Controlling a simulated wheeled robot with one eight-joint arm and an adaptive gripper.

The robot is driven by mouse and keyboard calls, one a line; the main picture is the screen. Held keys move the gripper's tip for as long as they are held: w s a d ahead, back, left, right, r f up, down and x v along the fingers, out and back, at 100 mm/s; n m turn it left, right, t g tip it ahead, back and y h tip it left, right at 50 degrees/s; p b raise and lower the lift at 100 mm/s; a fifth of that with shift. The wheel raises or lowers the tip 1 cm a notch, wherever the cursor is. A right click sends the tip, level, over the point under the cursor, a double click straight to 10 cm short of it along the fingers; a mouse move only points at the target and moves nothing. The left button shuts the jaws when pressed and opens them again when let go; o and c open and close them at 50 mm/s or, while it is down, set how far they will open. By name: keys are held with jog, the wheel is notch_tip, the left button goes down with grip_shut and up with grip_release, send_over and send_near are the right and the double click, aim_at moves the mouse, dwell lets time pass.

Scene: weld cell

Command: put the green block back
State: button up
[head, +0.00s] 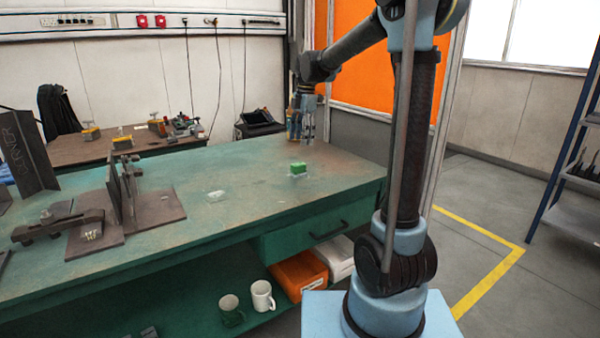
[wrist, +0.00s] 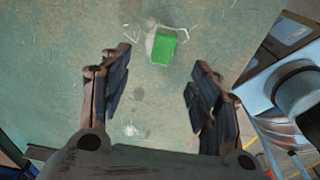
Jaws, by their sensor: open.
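The green block (head: 298,168) sits on the green workbench (head: 240,175), near its right end, on a pale whitish patch. It also shows in the wrist view (wrist: 164,46), at the top middle, beyond the gap between the fingers. My gripper (head: 301,138) is above the bench, a little behind and above the block in the head view. In the wrist view my gripper (wrist: 160,72) is open and empty, its two fingers wide apart. It appears apart from the block.
A pale patch (head: 215,196) lies on the bench left of the block. A metal fixture (head: 125,200) stands on the bench's left part. Below are an orange bin (head: 300,275) and a white mug (head: 262,296). A second table (head: 85,150) stands behind. The bench around the block is clear.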

aim_at(299, 163)
jog(key=f, duration=0.4)
jog(key=a+f, duration=0.1)
jog(key=f, duration=0.1)
jog(key=shift+s+f, duration=0.15)
jog(key=shift+s, duration=0.15)
jog(key=shift+s+f, duration=0.15)
jog(key=shift+f, duration=1.35)
jog(key=shift+s+f, duration=0.15)
jog(key=shift+f, duration=1.3)
jog(key=c, duration=1.2)
jog(key=shift+r, duration=0.15)
jog(key=shift+c, duration=0.2)
